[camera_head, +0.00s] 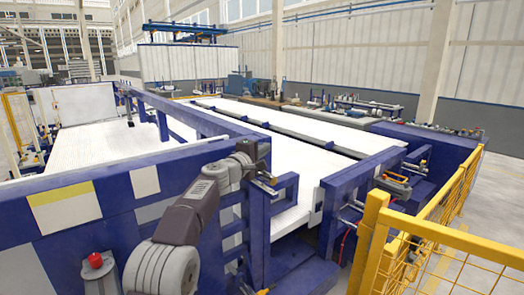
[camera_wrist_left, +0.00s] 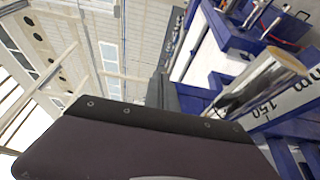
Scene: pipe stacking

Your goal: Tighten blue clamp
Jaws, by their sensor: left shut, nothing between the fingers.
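My left arm rises from the bottom of the head view, and its left gripper (camera_head: 266,181) is at a blue bracket-shaped frame (camera_head: 286,212) on the near side of the machine. The gripper is small here and appears shut and empty; I cannot tell whether it touches the frame. In the left wrist view the dark gripper (camera_wrist_left: 163,92) points away past a dark plate. A shiny metal cylinder (camera_wrist_left: 262,82) is to its right, by a white panel (camera_wrist_left: 290,98) marked "150". I cannot tell which blue part is the clamp. My right gripper is not in view.
A long blue wall (camera_head: 110,205) with a red button (camera_head: 95,260) is at left. White machine beds (camera_head: 290,160) extend behind. A yellow fence (camera_head: 440,235) stands at right, with an orange-and-grey part (camera_head: 395,180) beyond it. Pillars and a workbench are farther back.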

